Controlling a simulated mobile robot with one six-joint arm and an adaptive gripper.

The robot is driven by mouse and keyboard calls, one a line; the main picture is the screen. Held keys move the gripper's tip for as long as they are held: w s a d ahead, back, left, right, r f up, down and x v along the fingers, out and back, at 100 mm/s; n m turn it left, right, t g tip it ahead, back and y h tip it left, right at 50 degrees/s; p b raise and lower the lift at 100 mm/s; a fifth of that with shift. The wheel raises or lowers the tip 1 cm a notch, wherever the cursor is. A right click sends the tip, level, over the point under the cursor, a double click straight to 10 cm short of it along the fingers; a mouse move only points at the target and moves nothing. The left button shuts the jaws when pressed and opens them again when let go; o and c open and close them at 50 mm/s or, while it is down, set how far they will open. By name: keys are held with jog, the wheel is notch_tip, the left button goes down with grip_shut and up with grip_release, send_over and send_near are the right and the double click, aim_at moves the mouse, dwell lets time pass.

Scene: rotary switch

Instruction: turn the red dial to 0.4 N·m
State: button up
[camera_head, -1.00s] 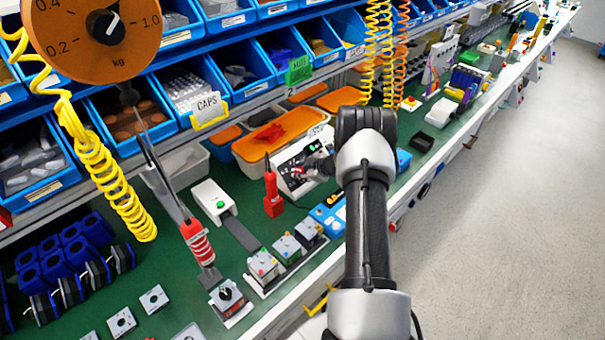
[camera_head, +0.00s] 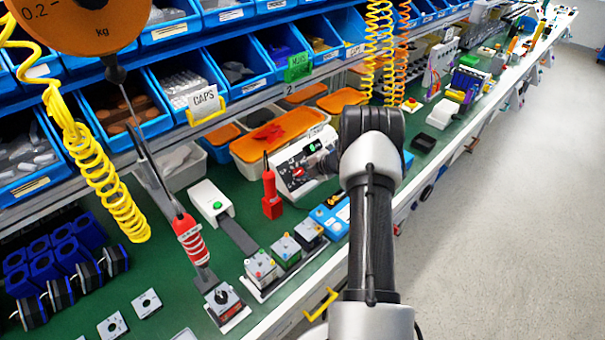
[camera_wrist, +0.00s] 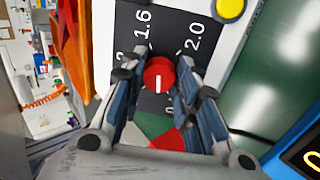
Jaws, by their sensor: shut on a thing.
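In the wrist view, the red dial (camera_wrist: 158,75) sits on a black scale plate (camera_wrist: 180,22) marked 1.6 and 2.0, with other figures cut off or covered. The white line on the dial points toward the bottom of the picture. My gripper (camera_wrist: 160,66) has one finger on each side of the dial and is shut on it. In the head view, the white device (camera_head: 284,160) with a dark face stands on the bench, left of my gripper (camera_head: 328,158).
A red screwdriver-like tool (camera_head: 271,193) stands left of the device. An orange bin (camera_head: 278,136) is behind it, and a blue box (camera_head: 328,217) is in front. A yellow button (camera_wrist: 229,8) shows near the dial. Yellow coiled hoses hang behind.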

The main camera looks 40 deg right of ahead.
jog(key=shift+n+b, duration=0.65)
jog(key=shift+n, duration=1.35)
jog(key=o, duration=1.1)
jog(key=shift+c, duration=0.2)
jog(key=shift+r, duration=0.1)
jog(key=v, duration=1.2)
jog(key=shift+d, duration=0.1)
jog(key=shift+w, duration=0.1)
